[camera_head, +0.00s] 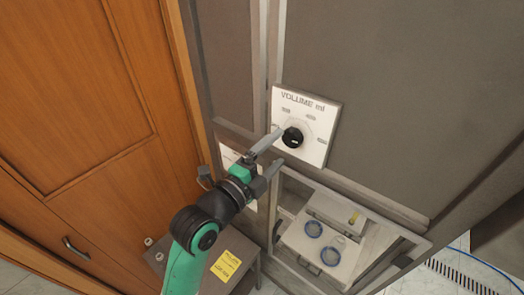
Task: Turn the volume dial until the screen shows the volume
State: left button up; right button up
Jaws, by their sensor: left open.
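The volume dial (292,137) is a round black knob with a small light mark. It sits on a white square panel (318,150) headed "VOLUME ml", with several small labels around the knob. My left gripper (273,152) is open and just left of the dial. Its upper finger reaches close to the dial's left side; I cannot tell if it touches. The lower finger is below and left of the dial, near the panel's lower edge. Nothing is between the fingers. I cannot make out a screen; a pale panel (228,158) is partly hidden behind the gripper. My right gripper is not in view.
Below the dial is a clear-fronted compartment (410,240) holding a white unit with blue rings (330,256). A grey box (244,250) with a yellow label stands at lower left. A wooden door (80,110) fills the left. The grey wall right of the dial is clear.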

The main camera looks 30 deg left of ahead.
pick_arm(q)
jog(key=s, duration=0.2)
jog(key=s+p, duration=0.1)
jog(key=s, duration=0.1)
jog(key=s+p, duration=0.1)
jog(key=shift+s+a, duration=0.3)
jog(key=shift+s, duration=0.1)
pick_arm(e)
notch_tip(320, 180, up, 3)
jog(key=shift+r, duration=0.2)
